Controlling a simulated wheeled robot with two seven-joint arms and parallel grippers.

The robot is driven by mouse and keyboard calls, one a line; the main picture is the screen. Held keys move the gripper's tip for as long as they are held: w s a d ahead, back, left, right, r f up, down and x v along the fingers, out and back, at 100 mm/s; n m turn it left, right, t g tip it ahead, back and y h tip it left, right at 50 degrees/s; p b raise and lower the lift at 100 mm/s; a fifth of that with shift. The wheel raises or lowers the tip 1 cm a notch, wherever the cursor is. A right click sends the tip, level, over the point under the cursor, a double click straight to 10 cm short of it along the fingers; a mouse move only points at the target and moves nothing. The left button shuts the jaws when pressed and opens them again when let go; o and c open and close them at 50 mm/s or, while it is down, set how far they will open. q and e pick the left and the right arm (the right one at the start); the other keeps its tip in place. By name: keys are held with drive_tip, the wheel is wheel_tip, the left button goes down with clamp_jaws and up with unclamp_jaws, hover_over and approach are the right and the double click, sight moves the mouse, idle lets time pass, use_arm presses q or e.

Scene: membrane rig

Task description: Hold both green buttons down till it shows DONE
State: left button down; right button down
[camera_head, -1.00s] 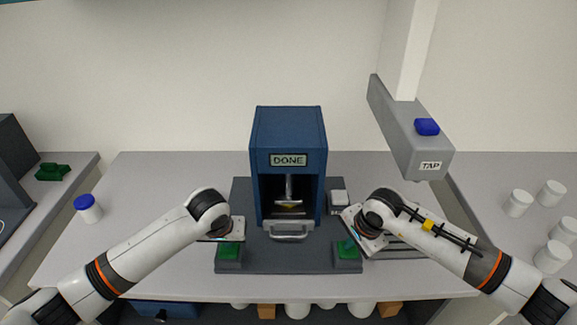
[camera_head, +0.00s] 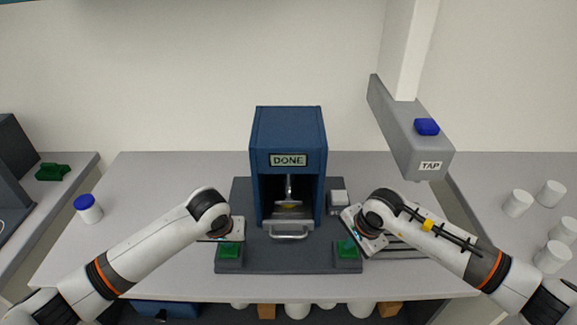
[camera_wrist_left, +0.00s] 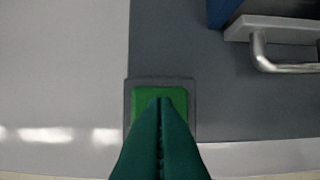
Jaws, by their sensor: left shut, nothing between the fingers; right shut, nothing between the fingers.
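The blue press (camera_head: 289,130) stands on a dark grey base plate, and its display (camera_head: 289,160) reads DONE. The left green button (camera_head: 230,254) sits at the front left of the plate. It also shows in the left wrist view (camera_wrist_left: 141,98). My left gripper (camera_head: 231,244) is shut and empty with its tips over this button. In the left wrist view its dark green fingers (camera_wrist_left: 160,101) cover the button's middle. The right green button (camera_head: 347,253) is at the front right, with my right gripper (camera_head: 347,241) shut and empty over it. I cannot tell whether either touches.
A silver handle (camera_head: 289,233) sticks out at the press's front between the buttons. A grey arm marked TAP (camera_head: 409,135) hangs at the right. A blue-capped white jar (camera_head: 88,209) stands at the left, and several white jars (camera_head: 517,204) at the right.

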use_arm(q)
drive_tip(key=shift+s+f, duration=0.2)
drive_tip(key=shift+f, duration=0.15)
use_arm(e)
drive_tip(key=shift+r, duration=3.45)
drive_tip(key=shift+r, duration=0.1)
